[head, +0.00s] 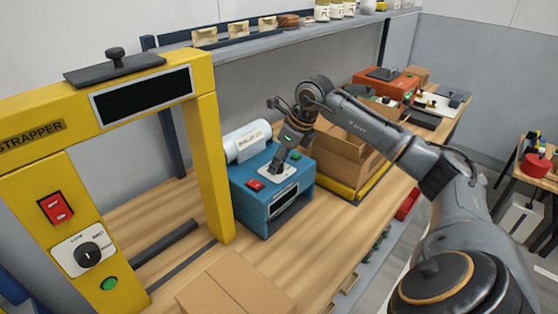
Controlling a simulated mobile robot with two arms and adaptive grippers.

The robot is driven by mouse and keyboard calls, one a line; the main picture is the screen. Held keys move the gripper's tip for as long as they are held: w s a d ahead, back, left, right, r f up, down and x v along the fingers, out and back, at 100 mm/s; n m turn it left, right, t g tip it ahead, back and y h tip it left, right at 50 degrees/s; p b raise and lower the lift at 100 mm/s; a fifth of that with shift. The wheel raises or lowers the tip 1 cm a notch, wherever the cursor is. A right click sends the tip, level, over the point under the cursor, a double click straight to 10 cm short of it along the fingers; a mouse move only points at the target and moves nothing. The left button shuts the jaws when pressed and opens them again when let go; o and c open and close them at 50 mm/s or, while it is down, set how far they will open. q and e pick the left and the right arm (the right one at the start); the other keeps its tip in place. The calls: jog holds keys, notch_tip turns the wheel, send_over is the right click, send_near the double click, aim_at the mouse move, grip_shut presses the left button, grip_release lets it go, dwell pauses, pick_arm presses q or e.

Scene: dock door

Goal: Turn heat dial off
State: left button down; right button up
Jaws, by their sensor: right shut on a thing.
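A blue machine (262,203) with a red switch (255,184) and a white roll behind it stands on the wooden bench. A pale dial plate (270,172) lies on its top. My right gripper (281,165) points down onto this plate and is shut on the dial there, which the fingers mostly hide; its pointer setting cannot be read. Another black dial (89,254) on a white plate is on the yellow strapper (205,150) at the left, apart from my gripper. My left gripper is not in view.
A cardboard box (235,287) sits in front on the bench. An open carton (350,160) stands right of the blue machine, below my right arm. A grey shelf (260,46) with small goods runs above. Bare bench (320,235) lies right of the blue machine.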

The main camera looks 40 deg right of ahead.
jog(key=shift+n, duration=0.3)
jog(key=n+y, duration=0.1)
jog(key=n, duration=0.1)
jog(key=n+g+y+p, duration=0.1)
jog(key=n, duration=0.2)
jog(key=shift+w+d+r+n, duration=0.1)
jog(key=shift+w+r+n, duration=0.05)
jog(key=shift+n, duration=0.15)
jog(key=n+g, duration=0.1)
jog(key=n, duration=0.1)
jog(key=n+g+p, duration=0.1)
jog(key=n, duration=0.2)
jog(key=shift+w+y, duration=0.2)
jog(key=shift+y, duration=0.2)
jog(key=n+g, duration=0.1)
jog(key=n, duration=0.3)
jog(key=shift+g, duration=0.3)
jog(key=n+g, duration=0.1)
jog(key=n, duration=0.2)
jog(key=shift+w+n, duration=0.15)
jog(key=shift+n, duration=0.15)
jog(key=shift+n+g+h, duration=0.4)
jog(key=shift+n+g, duration=0.1)
jog(key=shift+n, duration=0.8)
jog(key=shift+n+g+h, duration=0.4)
jog(key=shift+n+g, duration=0.1)
jog(key=shift+n, duration=0.8)
jog(key=o, duration=1.1)
jog(key=shift+f, duration=0.2)
jog(key=shift+o, duration=0.2)
